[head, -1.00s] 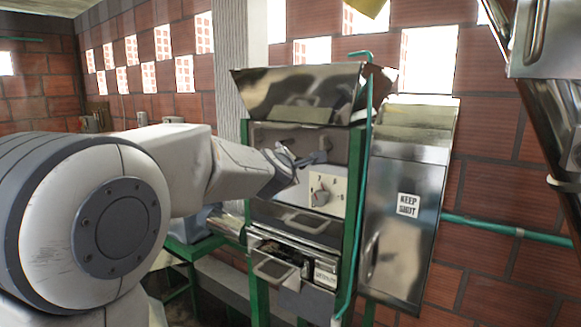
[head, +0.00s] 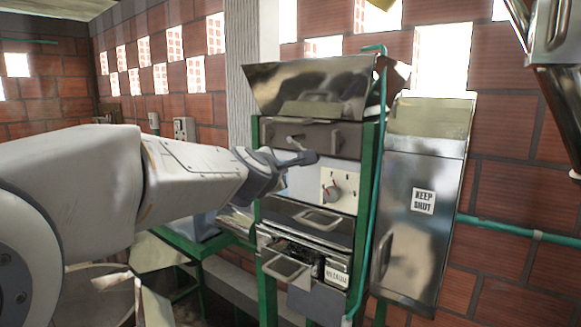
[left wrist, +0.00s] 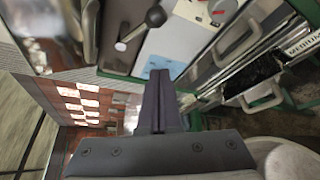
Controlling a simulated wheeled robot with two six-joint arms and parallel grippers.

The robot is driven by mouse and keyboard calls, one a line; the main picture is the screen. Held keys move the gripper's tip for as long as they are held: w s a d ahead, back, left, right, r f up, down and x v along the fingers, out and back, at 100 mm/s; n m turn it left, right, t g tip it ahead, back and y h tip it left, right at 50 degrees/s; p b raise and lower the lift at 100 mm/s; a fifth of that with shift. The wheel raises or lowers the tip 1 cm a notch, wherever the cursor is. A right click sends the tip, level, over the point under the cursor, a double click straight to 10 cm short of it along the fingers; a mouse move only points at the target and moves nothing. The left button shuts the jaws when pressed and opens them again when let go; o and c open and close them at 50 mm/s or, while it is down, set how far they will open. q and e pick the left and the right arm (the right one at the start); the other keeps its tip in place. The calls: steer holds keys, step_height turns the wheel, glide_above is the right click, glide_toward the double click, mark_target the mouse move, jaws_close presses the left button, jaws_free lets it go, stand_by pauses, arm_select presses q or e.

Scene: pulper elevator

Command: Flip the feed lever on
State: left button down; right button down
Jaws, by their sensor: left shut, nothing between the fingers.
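The feed lever (left wrist: 152,20) has a pale stem and a black ball knob; it shows at the top of the left wrist view, on the machine's front. In the head view its pale stem (head: 296,143) shows on the upper grey panel, close above my gripper. My left gripper (left wrist: 160,76) is shut and empty, its fingers pointing at the machine, below the knob in the wrist view. In the head view the gripper (head: 303,159) overlaps the lever's lower end, so I cannot tell whether they touch. My right gripper is not in view.
A white dial plate (head: 345,188) sits just right of and below the gripper. Drawer handles (head: 318,220) stick out lower down. A steel "KEEP SHUT" cabinet (head: 420,240) stands right of the green frame (head: 366,190). A pale column (head: 240,80) rises behind.

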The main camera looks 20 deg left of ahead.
arm_select(q)
steer(key=shift+v, duration=1.1)
steer(key=shift+d, duration=0.1)
steer(key=s+d+f+m+g+h+b, duration=0.2)
steer(key=s+d+f+m+g+h, duration=0.15)
steer(key=s+d+f+m, duration=0.4)
steer(key=s+d+f+m+g+h+b, duration=0.25)
steer(key=s+d+f+m+g, duration=0.2)
steer(key=d+f+m, duration=0.65)
steer(key=s+a+f+m+g+y+b, duration=0.1)
steer(key=s+a+f+m+g+y, duration=0.1)
steer(key=s+f+m, duration=0.4)
steer(key=s+a+f+m+g+y+b, duration=0.1)
steer(key=s+f+m+g, duration=0.4)
steer(key=s+f, duration=0.6)
steer(key=s+a+m+y, duration=0.1)
steer(key=s, duration=0.4)
steer(key=shift+a+f+m, duration=0.15)
steer(key=shift+f+m, duration=0.05)
steer(key=shift+m, duration=0.15)
